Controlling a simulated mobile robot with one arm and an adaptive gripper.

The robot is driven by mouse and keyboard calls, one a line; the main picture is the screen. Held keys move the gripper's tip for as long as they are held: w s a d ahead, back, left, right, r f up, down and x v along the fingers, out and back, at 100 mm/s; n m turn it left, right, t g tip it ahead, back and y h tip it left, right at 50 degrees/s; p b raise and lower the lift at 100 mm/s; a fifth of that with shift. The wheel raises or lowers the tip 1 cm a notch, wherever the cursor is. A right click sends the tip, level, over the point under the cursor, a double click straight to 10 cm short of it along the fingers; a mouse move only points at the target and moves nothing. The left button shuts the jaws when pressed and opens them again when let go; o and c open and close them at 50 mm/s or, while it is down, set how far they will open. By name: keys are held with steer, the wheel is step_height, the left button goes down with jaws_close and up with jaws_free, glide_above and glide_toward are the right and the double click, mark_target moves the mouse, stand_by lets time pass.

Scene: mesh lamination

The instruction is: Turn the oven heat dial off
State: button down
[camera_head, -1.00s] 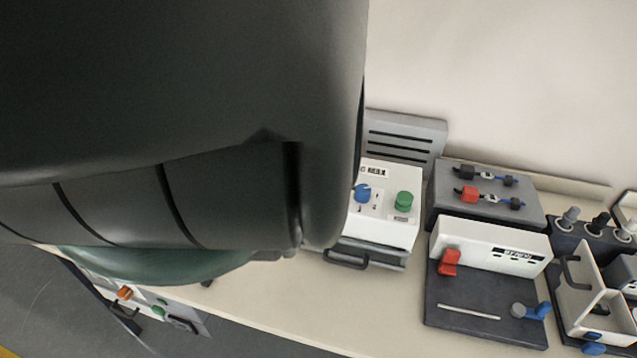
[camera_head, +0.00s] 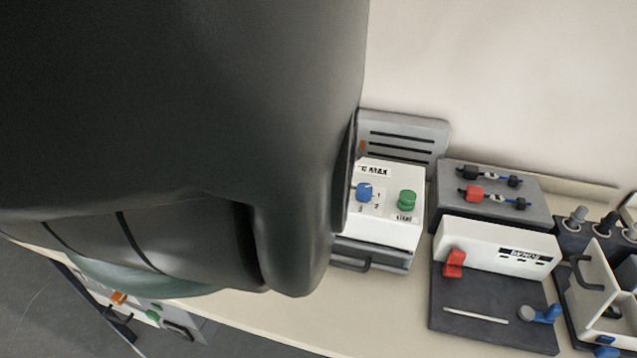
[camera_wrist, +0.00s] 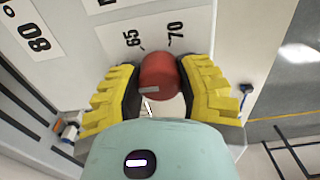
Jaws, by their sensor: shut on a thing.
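A red round dial (camera_wrist: 160,77) stands out from a white panel (camera_wrist: 75,60) in the wrist view. Printed numbers 65, 70 and 80 show on the panel around it. A short pale mark shows on the dial's near lower-left side. My gripper (camera_wrist: 163,84) has its two yellow ribbed fingers on either side of the dial, shut on it. The dial's underside and part of its rim are hidden by the fingers and my gripper's body.
A white box with a blue knob (camera_head: 364,192) and a green button (camera_head: 408,201) stands right of my arm. Further right are a grey box with red and black parts (camera_head: 490,208) and a white unit with a red lever (camera_head: 454,263). Bare bench (camera_head: 375,310) lies in front.

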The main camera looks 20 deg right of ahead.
stand_by(0.3)
steer(key=c, duration=0.5)
jaws_free()
